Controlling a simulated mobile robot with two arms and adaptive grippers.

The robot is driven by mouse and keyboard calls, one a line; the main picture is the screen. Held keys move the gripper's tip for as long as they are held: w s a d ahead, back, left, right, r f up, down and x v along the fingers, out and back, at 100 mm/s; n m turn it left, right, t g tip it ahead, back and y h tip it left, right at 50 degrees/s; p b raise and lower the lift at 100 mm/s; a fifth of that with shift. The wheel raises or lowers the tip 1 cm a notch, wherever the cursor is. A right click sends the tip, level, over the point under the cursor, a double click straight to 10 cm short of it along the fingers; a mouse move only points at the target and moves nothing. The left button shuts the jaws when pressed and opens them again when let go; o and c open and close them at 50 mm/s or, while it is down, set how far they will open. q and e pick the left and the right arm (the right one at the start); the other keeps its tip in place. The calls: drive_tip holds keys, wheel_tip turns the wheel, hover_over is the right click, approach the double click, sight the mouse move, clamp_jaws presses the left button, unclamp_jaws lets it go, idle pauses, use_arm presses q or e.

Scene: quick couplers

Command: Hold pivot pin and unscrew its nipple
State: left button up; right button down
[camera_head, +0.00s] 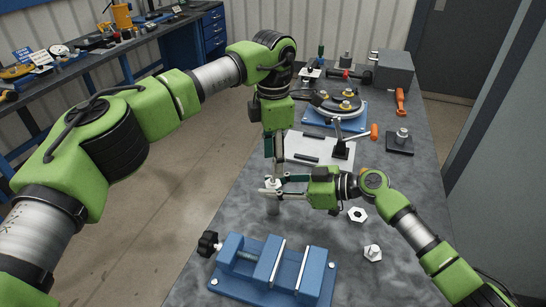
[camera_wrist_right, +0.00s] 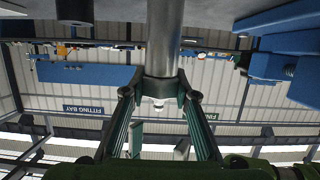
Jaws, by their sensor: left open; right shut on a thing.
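The pivot pin (camera_head: 272,206) is a grey metal cylinder standing upright near the bench's left edge. My right gripper (camera_head: 277,190) comes in from the right and is shut on its upper part. In the right wrist view, which is upside down, the pin (camera_wrist_right: 165,35) runs between the fingertips (camera_wrist_right: 160,92). The small pale nipple (camera_head: 271,182) is at the pin's top end; it also shows just past the fingertips in the wrist view (camera_wrist_right: 158,106). My left gripper (camera_head: 273,176) points down from above, open, with its fingertips close to the nipple. Whether they touch it, I cannot tell.
A blue vise (camera_head: 270,268) stands at the bench's front. Loose nuts lie right of the pin (camera_head: 357,214) and (camera_head: 373,252). Behind are a white sheet (camera_head: 308,149), a round fixture on a blue base (camera_head: 340,104), a grey box (camera_head: 394,69) and an orange-handled tool (camera_head: 400,101).

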sight(273, 183)
use_arm(q)
drive_tip(key=m, duration=0.5)
drive_tip(key=shift+m, duration=0.4)
drive_tip(key=m, duration=1.2)
drive_tip(key=shift+m, duration=0.3)
drive_tip(key=m, duration=0.6)
drive_tip(key=shift+f, duration=4)
